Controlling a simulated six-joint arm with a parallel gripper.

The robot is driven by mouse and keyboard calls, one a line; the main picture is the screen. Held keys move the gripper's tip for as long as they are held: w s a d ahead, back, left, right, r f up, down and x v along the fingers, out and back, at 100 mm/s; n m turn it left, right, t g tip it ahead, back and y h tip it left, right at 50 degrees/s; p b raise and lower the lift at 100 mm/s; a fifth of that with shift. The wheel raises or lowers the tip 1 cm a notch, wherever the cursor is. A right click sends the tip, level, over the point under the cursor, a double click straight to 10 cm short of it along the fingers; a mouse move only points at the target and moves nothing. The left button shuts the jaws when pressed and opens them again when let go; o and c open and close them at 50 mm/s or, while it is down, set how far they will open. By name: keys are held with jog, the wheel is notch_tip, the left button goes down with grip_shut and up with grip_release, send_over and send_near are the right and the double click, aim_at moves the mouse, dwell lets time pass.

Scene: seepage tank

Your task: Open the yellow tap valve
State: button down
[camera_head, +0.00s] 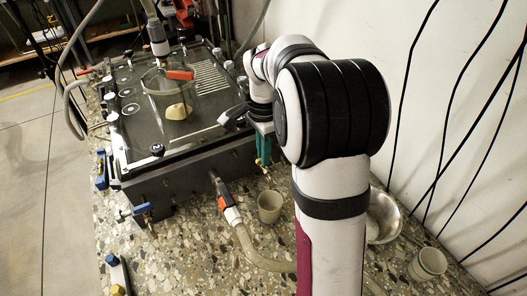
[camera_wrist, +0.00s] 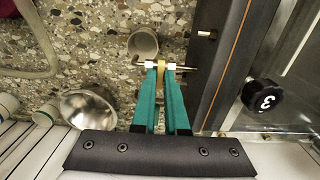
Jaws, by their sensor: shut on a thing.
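The yellow tap valve (camera_wrist: 161,75) sits on a brass and silver fitting that comes out of the tank's dark side wall in the wrist view. My gripper (camera_wrist: 161,68) has two green fingers, closed on either side of the yellow handle. The fingertips hide part of the handle, so I cannot tell its exact turn. In the head view, my gripper (camera_head: 263,158) reaches down beside the tank's right end, with a bit of brass showing at its tips. The tank (camera_head: 180,183) is a dark, shallow box with a glassy top.
A beige cup (camera_head: 270,206) stands just below the fitting. A metal bowl (camera_head: 384,216) and a pale cup (camera_head: 428,263) stand on the right. An orange and black valve (camera_head: 227,204) joins a hose. A black knob (camera_wrist: 263,97) marked 3 is on the tank. A blue tap (camera_head: 135,211) is at left.

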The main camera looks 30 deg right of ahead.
jog(key=n, duration=1.7)
jog(key=c, duration=1)
grip_release()
jog(key=shift+o, duration=0.2)
jog(key=shift+r, duration=0.1)
notch_tip(320, 180, up, 7)
jog(key=shift+f, duration=0.1)
